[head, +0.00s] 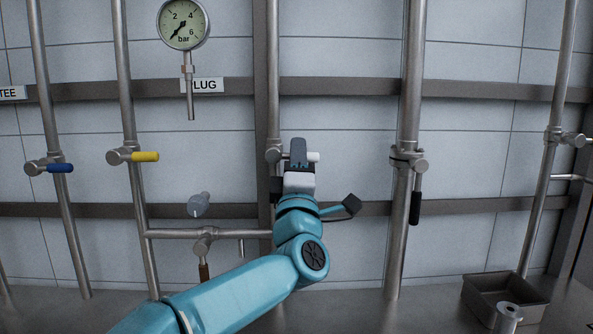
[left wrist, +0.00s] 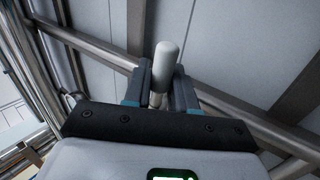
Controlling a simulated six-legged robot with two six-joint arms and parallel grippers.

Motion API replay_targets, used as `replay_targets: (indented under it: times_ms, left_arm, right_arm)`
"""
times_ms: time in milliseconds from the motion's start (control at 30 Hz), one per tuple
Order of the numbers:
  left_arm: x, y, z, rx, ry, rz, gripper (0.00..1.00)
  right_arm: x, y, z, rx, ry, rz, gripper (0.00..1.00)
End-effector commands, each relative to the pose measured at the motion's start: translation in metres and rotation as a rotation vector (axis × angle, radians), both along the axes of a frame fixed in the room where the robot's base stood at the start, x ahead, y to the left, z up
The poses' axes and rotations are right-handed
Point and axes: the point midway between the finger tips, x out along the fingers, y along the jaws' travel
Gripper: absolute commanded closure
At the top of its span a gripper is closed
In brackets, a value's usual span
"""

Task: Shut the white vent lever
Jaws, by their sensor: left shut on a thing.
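The white vent lever (head: 314,157) is on a valve (head: 273,155) of the vertical pipe in the middle of the head view. Its white tip points right, crosswise to the pipe. My left gripper (head: 298,146) is at the lever, and its fingers hide most of the handle. In the left wrist view the white handle (left wrist: 167,62) stands between the two fingers of the left gripper (left wrist: 160,80), which is shut on it. The white end pokes out past the fingers. My right gripper is not in view.
A blue lever (head: 60,168) and a yellow lever (head: 145,156) stand on pipes to the left. A black lever (head: 415,205) hangs down on the pipe to the right. A gauge (head: 183,24) is above. A grey tray (head: 482,297) sits at lower right.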

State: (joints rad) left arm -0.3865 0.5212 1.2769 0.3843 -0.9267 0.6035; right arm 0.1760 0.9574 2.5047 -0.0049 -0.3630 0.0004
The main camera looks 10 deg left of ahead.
Motion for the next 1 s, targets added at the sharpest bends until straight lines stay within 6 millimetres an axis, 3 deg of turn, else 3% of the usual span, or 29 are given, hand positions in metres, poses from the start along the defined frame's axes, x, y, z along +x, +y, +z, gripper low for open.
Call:
replay_targets:
  times_ms: [733,767,800,1000]
  left_arm:
    - [-0.0015,0.0021,0.0083,-0.077,-0.031,0.004,1.00]
    - [-0.0015,0.0021,0.0083,-0.077,-0.031,0.004,0.65]
    - [-0.0014,0.0020,0.0080,-0.077,-0.031,0.004,0.56]
    - [-0.0007,0.0011,0.0061,-0.075,-0.026,0.002,0.56]
  right_arm:
    - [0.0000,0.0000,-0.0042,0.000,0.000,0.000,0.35]
    - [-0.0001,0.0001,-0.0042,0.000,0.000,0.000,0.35]
    - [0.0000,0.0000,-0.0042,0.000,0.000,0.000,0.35]
    - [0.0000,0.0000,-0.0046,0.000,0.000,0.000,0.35]
